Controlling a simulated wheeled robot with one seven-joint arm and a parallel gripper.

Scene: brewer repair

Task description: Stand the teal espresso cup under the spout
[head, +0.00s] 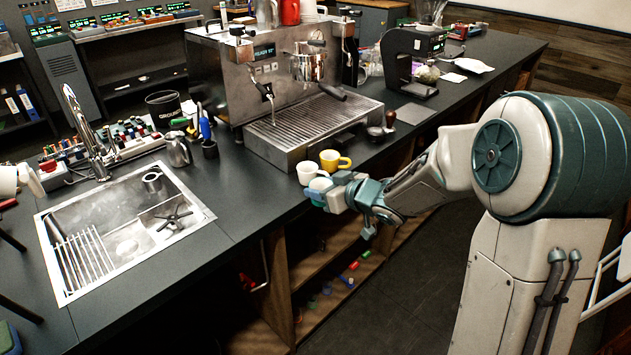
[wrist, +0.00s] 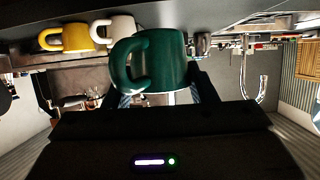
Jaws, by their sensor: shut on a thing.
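The teal cup (wrist: 165,62) is between my gripper's fingers in the wrist view, its handle to the left. My gripper (head: 330,190) is shut on it, at the counter's front edge beside the white cup (head: 309,172). The espresso machine (head: 262,75) stands behind. Its brew head with the spout (head: 308,66) hangs over the slatted drip tray (head: 315,122), where I see no cup.
A yellow cup (head: 335,160) stands right of the white one, before the drip tray. A tamper (head: 390,118) and a grinder (head: 412,62) are further right. A sink (head: 135,225) is at left, with a steel pitcher (head: 178,150) behind it.

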